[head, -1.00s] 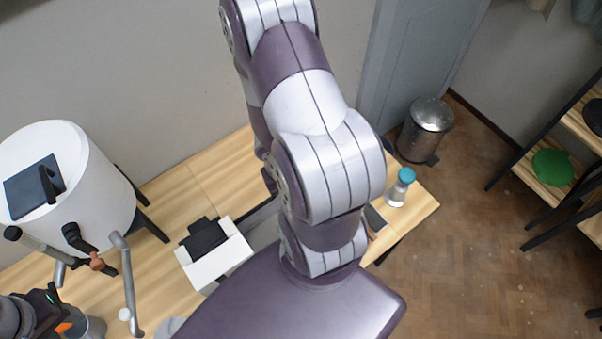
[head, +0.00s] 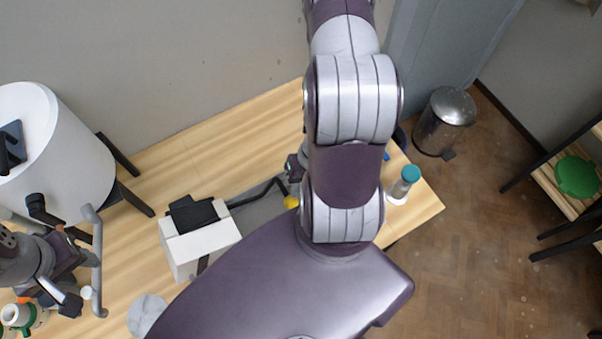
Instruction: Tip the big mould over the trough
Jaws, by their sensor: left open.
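A white block (head: 203,252) with a dark strap and a black piece (head: 194,214) on top stands on the wooden table; I take it as the big mould. Beside it on the right is a grey basin (head: 258,212), likely the trough, with a black bar along it; my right arm hides part of it. My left gripper (head: 62,298) is open at the lower left, left of the block and apart from it. My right arm fills the middle. A dark part near the black bar seems to be my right gripper (head: 294,168), mostly hidden behind the arm.
A large white drum (head: 60,150) on black legs, with grey pipes, stands at left. A green-and-white container (head: 22,316) is below my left gripper. A clear bottle with a teal cap (head: 404,186) stands near the table's right end. A metal bin (head: 443,122) and shelves are beyond.

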